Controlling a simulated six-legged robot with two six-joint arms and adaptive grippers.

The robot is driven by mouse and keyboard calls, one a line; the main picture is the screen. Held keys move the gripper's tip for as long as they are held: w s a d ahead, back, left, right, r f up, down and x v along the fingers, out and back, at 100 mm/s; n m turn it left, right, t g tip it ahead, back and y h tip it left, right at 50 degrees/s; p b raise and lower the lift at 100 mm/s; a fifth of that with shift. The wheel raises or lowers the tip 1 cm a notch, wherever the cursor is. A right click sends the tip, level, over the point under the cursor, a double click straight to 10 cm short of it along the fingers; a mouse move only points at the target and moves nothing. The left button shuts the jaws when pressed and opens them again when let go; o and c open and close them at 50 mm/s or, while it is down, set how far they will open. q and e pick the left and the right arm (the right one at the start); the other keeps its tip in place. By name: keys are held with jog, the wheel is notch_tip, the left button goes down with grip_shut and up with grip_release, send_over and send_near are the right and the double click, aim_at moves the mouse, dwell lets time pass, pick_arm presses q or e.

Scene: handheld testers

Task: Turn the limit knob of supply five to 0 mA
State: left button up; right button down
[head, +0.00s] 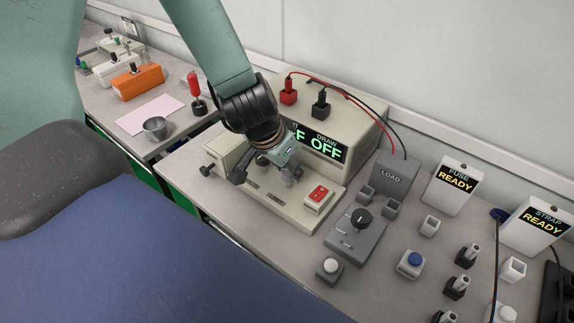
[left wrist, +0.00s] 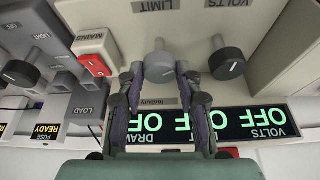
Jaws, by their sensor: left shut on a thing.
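The limit knob (left wrist: 159,64) is a grey round knob below the LIMIT label (left wrist: 157,5) in the left wrist view, where the lettering is upside down. My left gripper (left wrist: 160,80) is shut on this knob, one finger on each side. The knob's setting cannot be read. The supply (head: 351,110) is a beige unit in the head view; its display (head: 325,149) reads OFF. My left gripper comes down from above onto its front panel and hides part of the display and knobs. My right gripper is not in view.
The volts knob (left wrist: 228,63) stands close beside the limit knob. The red mains switch (left wrist: 95,64) is on the other side. A grey load box (head: 392,174) with cables stands right of the supply. Fuse (head: 452,186) and strap (head: 540,226) signs read READY.

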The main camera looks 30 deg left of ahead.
pick_arm(q)
jog(key=shift+n, duration=0.4)
jog(key=shift+n+y, duration=0.5)
jog(key=shift+n, duration=0.4)
jog(key=n, duration=0.1)
jog(key=n+y+p, duration=0.1)
jog(key=shift+d+r+n, duration=0.15)
jog(key=shift+n, duration=0.25)
jog(key=n+y+p, duration=0.1)
jog(key=n+p, duration=0.1)
jog(key=p, duration=0.2)
jog(key=n+g+y+p, duration=0.1)
jog(key=n+p, duration=0.2)
jog(key=p, duration=0.1)
jog(key=shift+w+d+r+p, duration=0.1)
jog(key=shift+p, duration=0.2)
jog(key=shift+w+n+g+p, duration=0.1)
jog(key=shift+n+g+p, duration=0.2)
jog(key=shift+n+p, duration=0.75)
jog(key=shift+f, duration=0.2)
jog(key=o, duration=1.2)
jog(key=shift+c, duration=0.2)
